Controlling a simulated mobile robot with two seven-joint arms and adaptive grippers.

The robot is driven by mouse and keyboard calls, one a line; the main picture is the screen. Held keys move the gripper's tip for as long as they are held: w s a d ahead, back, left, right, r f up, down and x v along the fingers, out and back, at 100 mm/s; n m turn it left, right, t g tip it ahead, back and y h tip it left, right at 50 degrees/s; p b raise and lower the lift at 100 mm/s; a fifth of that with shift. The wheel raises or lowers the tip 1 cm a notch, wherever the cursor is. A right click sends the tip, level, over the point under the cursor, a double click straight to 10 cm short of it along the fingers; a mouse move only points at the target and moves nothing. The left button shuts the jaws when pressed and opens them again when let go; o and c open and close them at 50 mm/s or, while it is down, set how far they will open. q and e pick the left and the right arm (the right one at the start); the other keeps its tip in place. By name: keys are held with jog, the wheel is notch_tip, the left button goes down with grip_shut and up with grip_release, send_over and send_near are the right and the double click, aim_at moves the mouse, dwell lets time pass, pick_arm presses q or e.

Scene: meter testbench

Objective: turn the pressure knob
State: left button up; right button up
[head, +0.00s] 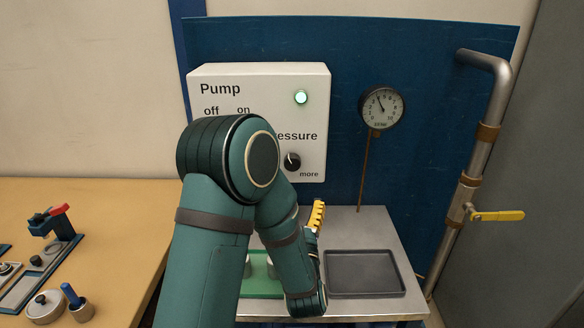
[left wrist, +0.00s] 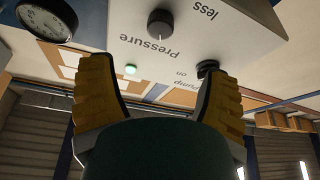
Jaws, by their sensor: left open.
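My right gripper is not in view.
A green lamp (head: 301,97) glows on the panel. A dial gauge (head: 381,107) stands right of it on a thin pipe. The pump switch (left wrist: 207,68) shows in the left wrist view. A dark tray (head: 364,274) and a pipe with a yellow lever (head: 497,215) are at right.

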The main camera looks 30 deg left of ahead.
aim_at(292, 165)
pick_arm(q)
jog(key=x, duration=1.3)
jog(key=shift+w+a+r, duration=0.1)
jog(key=shift+r, duration=0.05)
jog(key=c, duration=1.2)
